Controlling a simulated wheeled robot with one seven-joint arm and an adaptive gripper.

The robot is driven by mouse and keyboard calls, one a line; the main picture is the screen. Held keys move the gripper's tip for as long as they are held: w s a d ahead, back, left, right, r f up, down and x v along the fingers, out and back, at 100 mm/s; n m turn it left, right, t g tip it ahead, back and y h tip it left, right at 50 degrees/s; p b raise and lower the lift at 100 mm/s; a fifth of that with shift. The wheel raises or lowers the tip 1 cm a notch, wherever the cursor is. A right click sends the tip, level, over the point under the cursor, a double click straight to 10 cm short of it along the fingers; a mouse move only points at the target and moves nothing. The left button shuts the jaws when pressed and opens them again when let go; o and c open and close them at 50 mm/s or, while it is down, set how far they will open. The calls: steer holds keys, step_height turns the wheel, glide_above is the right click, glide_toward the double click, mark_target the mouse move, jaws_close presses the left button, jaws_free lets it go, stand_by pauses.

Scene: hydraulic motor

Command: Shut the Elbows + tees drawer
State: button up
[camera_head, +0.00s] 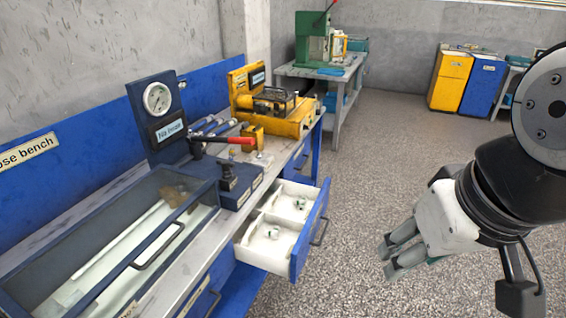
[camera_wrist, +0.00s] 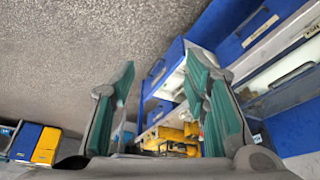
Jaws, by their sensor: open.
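The open drawer (camera_head: 271,247) sticks out from the bench in the head view, with a blue front (camera_head: 312,232) and a dark handle (camera_head: 320,231). Its white inside is divided and holds a few small fittings. No label on it can be read. My gripper (camera_head: 391,262) is open and empty, out over the floor to the right of the drawer front, apart from it. In the wrist view my gripper's green-padded fingers (camera_wrist: 165,105) are spread, and a blue drawer front with a handle (camera_wrist: 156,72) shows between them.
The bench top holds a clear-lidded case (camera_head: 120,240), a gauge panel (camera_head: 158,112), a red-handled lever (camera_head: 235,140) and a yellow machine (camera_head: 270,108). Speckled floor (camera_head: 375,155) is free right of the drawer. Yellow and blue cabinets (camera_head: 450,80) stand far back.

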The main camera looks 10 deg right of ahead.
steer(key=w+f+m+b, duration=0.1)
steer(key=w+f, duration=0.1)
steer(key=w, duration=0.1)
steer(key=w+f+m+g+y+b, duration=0.1)
steer(key=w+f+m, duration=0.1)
steer(key=w+a+f+m+b, duration=0.1)
steer(key=w+f+b, duration=0.1)
steer(key=w, duration=0.1)
steer(key=shift+w+g, duration=0.3)
steer(key=shift+w, duration=0.05)
jaws_close()
steer(key=w+d+f+m+t+y+b, duration=0.15)
steer(key=w+d+f+m+b, duration=0.25)
steer(key=w+f+m, duration=0.45)
steer(key=w+d+f+m+y+b, duration=0.3)
steer(key=w+f+m+b, duration=0.15)
steer(key=w+f, duration=0.6)
steer(key=w+d+f+m+y+b, duration=0.2)
steer(key=w+d+f+m+b, duration=0.2)
steer(key=w+f+m, duration=0.55)
steer(key=n+b, duration=0.3)
glide_toward(308, 245)
steer(key=shift+x, duration=2.35)
